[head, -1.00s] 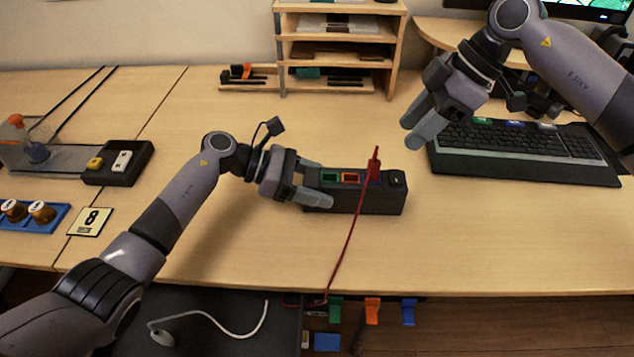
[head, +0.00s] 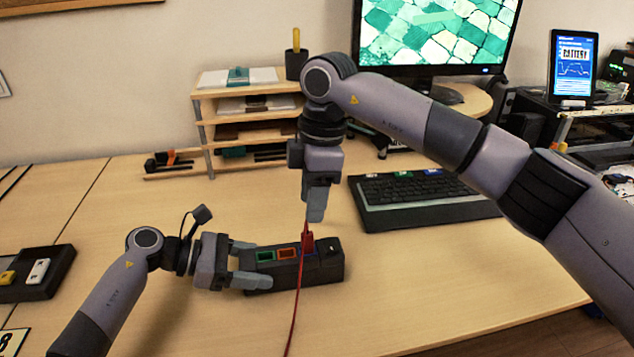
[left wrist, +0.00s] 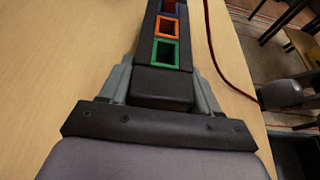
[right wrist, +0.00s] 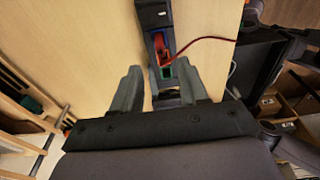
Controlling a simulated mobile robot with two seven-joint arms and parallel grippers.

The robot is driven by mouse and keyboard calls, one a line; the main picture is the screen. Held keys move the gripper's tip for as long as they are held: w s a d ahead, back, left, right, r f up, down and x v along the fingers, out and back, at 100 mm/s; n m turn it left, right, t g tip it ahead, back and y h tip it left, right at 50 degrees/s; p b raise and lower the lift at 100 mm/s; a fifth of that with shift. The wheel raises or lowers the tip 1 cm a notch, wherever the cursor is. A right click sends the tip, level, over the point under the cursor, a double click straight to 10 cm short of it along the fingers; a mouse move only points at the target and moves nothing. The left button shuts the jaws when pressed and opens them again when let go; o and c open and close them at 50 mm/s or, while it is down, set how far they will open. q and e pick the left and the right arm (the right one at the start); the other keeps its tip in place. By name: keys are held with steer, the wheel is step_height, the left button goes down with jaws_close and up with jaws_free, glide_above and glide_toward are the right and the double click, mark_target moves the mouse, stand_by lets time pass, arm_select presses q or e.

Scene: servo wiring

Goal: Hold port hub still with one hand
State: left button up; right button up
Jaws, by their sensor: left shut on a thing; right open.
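The port hub (head: 325,272) is a long black box on the table with green (head: 265,256), orange (head: 287,253) and blue ports. My left gripper (head: 262,264) is shut on its left, green-port end, one finger along each long side; the left wrist view shows the hub (left wrist: 163,77) between the fingers. A red plug (head: 308,242) stands at the hub's right part, with a red cable (head: 294,315) running down over the front. I cannot tell how deep the plug sits. My right gripper (head: 314,214) is open, pointing down above the plug; its wrist view shows nothing gripped.
A keyboard (head: 420,198) lies behind and right of the hub. A wooden shelf (head: 250,115) stands at the back. A black box with yellow and white switches (head: 36,273) is at the left. The table right of the hub is clear.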

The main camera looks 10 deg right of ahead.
mark_target(308, 233)
steer(key=f, duration=0.5)
steer(key=a+f, duration=0.1)
steer(key=f, duration=0.2)
steer(key=shift+f, duration=0.3)
steer(key=c, duration=0.8)
jaws_close()
